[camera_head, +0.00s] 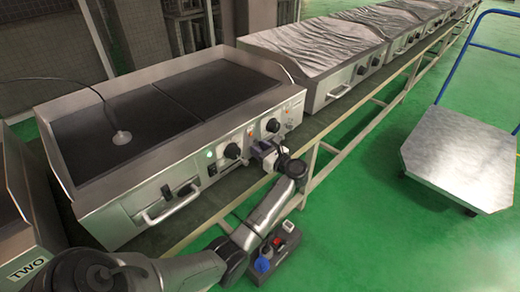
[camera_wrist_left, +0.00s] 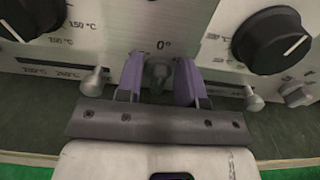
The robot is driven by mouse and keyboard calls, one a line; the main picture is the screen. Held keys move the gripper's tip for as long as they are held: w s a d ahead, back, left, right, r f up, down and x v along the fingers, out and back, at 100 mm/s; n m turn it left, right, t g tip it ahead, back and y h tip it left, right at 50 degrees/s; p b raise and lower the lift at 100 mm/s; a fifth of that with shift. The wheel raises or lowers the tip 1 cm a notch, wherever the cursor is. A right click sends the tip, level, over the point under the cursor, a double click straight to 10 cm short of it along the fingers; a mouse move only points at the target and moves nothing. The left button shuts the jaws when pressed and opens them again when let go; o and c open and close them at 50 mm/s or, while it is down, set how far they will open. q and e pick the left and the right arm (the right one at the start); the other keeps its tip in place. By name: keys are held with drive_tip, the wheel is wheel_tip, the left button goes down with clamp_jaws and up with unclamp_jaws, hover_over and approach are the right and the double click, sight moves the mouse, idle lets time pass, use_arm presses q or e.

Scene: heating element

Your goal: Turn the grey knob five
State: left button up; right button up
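A row of small grey knobs runs along the front panel of the griddle. In the left wrist view, one small dark grey-green knob (camera_wrist_left: 157,74) sits under the "0°" mark, between the purple fingers of my left gripper (camera_wrist_left: 159,78). The fingers stand apart on either side of it; I cannot tell whether they touch it. Other grey knobs show to the left (camera_wrist_left: 95,81) and right (camera_wrist_left: 253,99). In the head view, my left gripper (camera_head: 264,149) is at the panel and hides the knob there. No number five is readable. My right gripper is not in view.
Black dials flank the gripper on the left (camera_wrist_left: 32,14) and right (camera_wrist_left: 271,40). The griddle (camera_head: 217,97) has a front handle (camera_head: 168,207) and a lit green lamp (camera_head: 210,154). A wrapped unit (camera_head: 315,45) stands beyond. A trolley (camera_head: 455,160) stands at right on open green floor.

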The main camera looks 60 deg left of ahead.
use_arm(q)
drive_tip(key=c, duration=0.5)
drive_tip(key=shift+o, duration=0.2)
drive_tip(key=shift+w+r+m+p, duration=0.15)
drive_tip(key=shift+m+p, duration=0.85)
drive_tip(key=shift+m, duration=0.1)
drive_tip(key=m+p, duration=0.2)
drive_tip(key=m, duration=0.1)
drive_tip(key=shift+w+m+p, duration=0.15)
drive_tip(key=shift+m+p, duration=0.15)
drive_tip(key=m+p, duration=0.1)
drive_tip(key=m, duration=0.1)
drive_tip(key=m+p, duration=0.1)
drive_tip(key=m, duration=0.1)
drive_tip(key=shift+w+a+f+p, duration=0.1)
drive_tip(key=shift+w+f+p, duration=0.1)
drive_tip(key=shift+p, duration=0.1)
drive_tip(key=shift+f+m+p, duration=0.15)
drive_tip(key=shift+m+p, duration=0.4)
drive_tip(key=shift+m, duration=0.45)
drive_tip(key=shift+f, duration=0.1)
drive_tip(key=o, duration=0.6)
